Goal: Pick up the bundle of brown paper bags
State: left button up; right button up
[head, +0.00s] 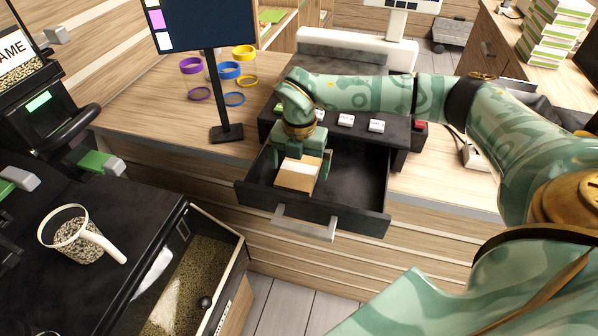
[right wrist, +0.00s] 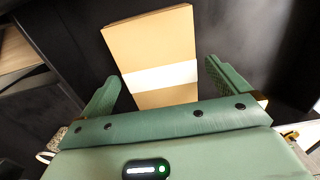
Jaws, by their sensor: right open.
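The bundle of brown paper bags (head: 297,175) lies in the open black drawer (head: 350,205), toward its left side. It is a tan block with a white band across it. In the right wrist view the bundle (right wrist: 150,42) reaches in between the fingers of my right gripper (right wrist: 163,82). The fingers stand apart on either side of it, with a gap visible at each side. In the head view my right gripper (head: 302,160) is over the back part of the bundle and hides some of it. My left gripper is not clearly in view.
The drawer's front has a pale handle (head: 305,222); its right part is empty. A black unit with small white blocks (head: 346,120) stands above the drawer. Colored rings (head: 230,70) and a screen stand (head: 226,132) are on the counter at left. A scoop (head: 80,235) rests at lower left.

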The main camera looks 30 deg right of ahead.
jog(key=c, duration=1.1)
jog(key=shift+r, duration=0.1)
jog(key=shift+r, duration=0.1)
